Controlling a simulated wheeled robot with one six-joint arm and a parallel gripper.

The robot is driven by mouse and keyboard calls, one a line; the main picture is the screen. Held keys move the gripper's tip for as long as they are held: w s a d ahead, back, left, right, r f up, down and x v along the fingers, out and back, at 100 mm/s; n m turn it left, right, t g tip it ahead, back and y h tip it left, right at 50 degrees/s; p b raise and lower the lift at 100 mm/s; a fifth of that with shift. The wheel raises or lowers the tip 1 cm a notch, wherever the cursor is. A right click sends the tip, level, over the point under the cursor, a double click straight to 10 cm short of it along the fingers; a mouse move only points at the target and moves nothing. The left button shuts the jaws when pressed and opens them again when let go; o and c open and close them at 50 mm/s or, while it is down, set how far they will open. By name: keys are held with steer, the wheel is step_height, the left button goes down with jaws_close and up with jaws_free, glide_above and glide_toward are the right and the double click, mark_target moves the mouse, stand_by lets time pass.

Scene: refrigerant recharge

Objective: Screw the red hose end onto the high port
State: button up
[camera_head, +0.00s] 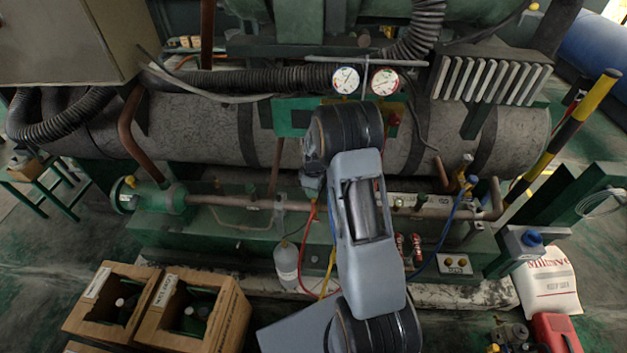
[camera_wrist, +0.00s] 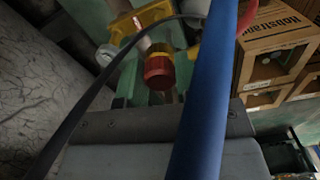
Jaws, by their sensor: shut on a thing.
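My gripper (camera_head: 312,183) hangs at the left of my arm's black joint, near the pipe, and is shut on the red hose end; its jaws are mostly hidden. The red hose (camera_head: 303,255) runs from there down and to the right behind my arm. In the wrist view a red and yellow fitting (camera_wrist: 158,68) is ahead of my grey gripper body (camera_wrist: 150,125). I cannot tell whether that fitting is the hose end or part of the port. The red hose also shows at the top (camera_wrist: 248,18). The high port cannot be made out, nor any contact with it.
A blue hose (camera_wrist: 206,90) crosses close before the wrist camera; its far end is at a fitting (camera_head: 465,185) at the right. Two gauges (camera_head: 346,80) stand behind. Cardboard boxes (camera_head: 205,305) stand front left.

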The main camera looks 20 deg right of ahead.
mark_target(314, 208)
steer(key=shift+d+f+b, duration=0.1)
steer(key=shift+f+b, duration=1.85)
steer(key=shift+f, duration=1.05)
steer(key=shift+f+b, duration=1)
steer(key=shift+f, duration=0.05)
steer(key=m, duration=0.3)
stand_by(0.3)
